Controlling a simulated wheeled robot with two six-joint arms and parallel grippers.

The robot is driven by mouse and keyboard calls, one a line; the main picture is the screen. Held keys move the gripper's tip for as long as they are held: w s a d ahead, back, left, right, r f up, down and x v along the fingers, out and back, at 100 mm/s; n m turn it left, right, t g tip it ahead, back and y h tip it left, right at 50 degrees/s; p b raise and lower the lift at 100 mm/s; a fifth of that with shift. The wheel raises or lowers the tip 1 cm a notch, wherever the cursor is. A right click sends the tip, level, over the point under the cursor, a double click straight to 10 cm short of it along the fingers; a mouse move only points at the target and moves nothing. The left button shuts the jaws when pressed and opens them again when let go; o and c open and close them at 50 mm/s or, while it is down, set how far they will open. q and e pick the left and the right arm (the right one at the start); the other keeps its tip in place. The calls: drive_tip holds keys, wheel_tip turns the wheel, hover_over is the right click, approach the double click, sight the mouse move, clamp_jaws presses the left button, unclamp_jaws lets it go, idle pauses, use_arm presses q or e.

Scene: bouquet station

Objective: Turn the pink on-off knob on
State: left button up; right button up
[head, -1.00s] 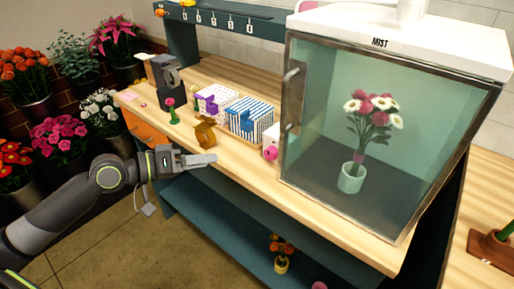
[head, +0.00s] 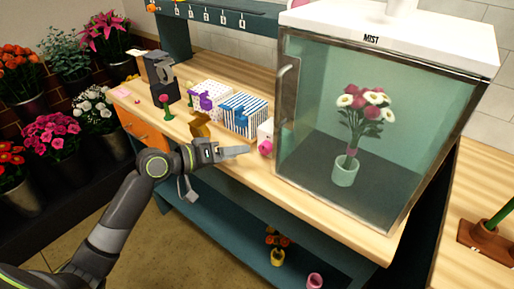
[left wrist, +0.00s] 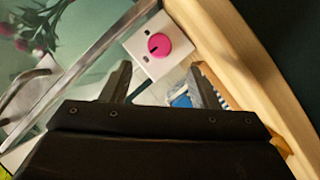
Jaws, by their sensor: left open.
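The pink knob (head: 266,147) is on the front of a small white box (head: 264,131) beside the glass mist cabinet, near the bench's front edge. In the left wrist view the round pink knob (left wrist: 159,45) faces the camera, with a dark pointer line on it and small dark marks on the white box face. My left gripper (head: 248,151) is just left of the knob in the head view, apart from it. In the left wrist view its two fingers (left wrist: 157,85) are spread with nothing held between them. My right gripper is not in view.
The mist cabinet (head: 384,47), with a metal handle (head: 285,90) and a flower vase inside, stands right of the knob. Striped (head: 243,115) and dotted (head: 208,94) boxes and a gold object (head: 200,124) stand to the left. A lower shelf holds small pots.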

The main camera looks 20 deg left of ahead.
sight(262, 149)
use_arm(q)
drive_tip(key=x, duration=0.7)
drive_tip(key=shift+w+d+p, duration=0.15)
drive_tip(key=shift+p, duration=0.15)
drive_tip(key=shift+c, duration=0.3)
drive_tip(key=c, duration=0.9)
